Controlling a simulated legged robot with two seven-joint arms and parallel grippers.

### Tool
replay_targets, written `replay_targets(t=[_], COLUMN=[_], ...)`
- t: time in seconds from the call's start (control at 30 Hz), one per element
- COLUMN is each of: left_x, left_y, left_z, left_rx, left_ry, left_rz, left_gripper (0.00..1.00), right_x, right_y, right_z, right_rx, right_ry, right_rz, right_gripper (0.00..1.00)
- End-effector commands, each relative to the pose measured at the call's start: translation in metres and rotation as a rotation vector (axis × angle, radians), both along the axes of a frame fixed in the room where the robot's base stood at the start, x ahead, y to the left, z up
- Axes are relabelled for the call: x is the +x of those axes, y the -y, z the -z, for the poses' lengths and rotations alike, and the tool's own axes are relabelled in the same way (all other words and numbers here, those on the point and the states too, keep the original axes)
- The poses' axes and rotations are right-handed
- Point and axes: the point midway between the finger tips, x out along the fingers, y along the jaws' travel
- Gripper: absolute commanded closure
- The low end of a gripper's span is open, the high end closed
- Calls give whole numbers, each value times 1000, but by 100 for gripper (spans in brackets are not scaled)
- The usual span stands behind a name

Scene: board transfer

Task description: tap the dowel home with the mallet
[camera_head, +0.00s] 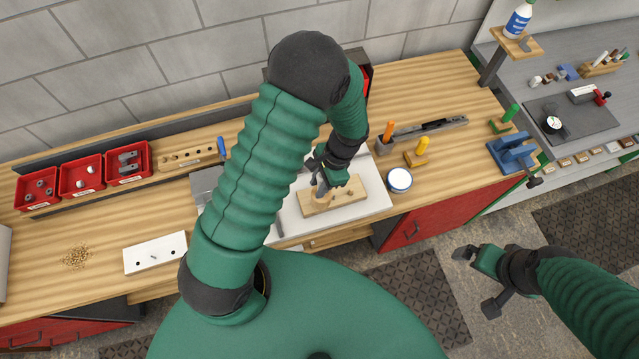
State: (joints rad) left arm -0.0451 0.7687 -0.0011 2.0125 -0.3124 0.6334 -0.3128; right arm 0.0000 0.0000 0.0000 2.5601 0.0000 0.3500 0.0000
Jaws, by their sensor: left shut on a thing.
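My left gripper (322,183) is low over a pale wooden block (348,200) on the white work surface. It is shut on a small grey thing that is mostly hidden; I cannot tell whether this is the mallet. Small peg-like bits show on the block beside the gripper, and one may be the dowel. I cannot tell how deep any of them sits. My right gripper (474,262) hangs over the floor at the lower right, apart from the bench; its jaw state is unclear.
Red bins (82,178) line the left rear of the bench. A white board with dark holes (140,258) lies at front left. A white round pot (399,180), an orange-handled tool (389,130) and a blue vise (513,152) stand to the right. My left arm hides the bench's middle.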

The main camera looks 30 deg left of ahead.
Motion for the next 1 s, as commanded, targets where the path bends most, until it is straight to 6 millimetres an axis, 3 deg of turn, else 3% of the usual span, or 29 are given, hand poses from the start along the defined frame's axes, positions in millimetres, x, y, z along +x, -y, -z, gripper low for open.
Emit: replay_targets(t=[0.07,0.37,0.73,1.0], left_x=[0,0,0,1], left_y=[0,0,0,0], left_z=[-13,-12,-61,-60], left_rx=[0,0,-1,0], left_ry=[0,0,1,0], left_rz=[0,0,0,0], left_gripper=[100,100,100,100], right_x=[0,0,0,0], right_y=[0,0,0,0], right_z=[-12,-11,-52,-51], right_rx=[0,0,0,0], right_ry=[0,0,0,0], right_rz=[0,0,0,0], right_gripper=[0,0,0,0])
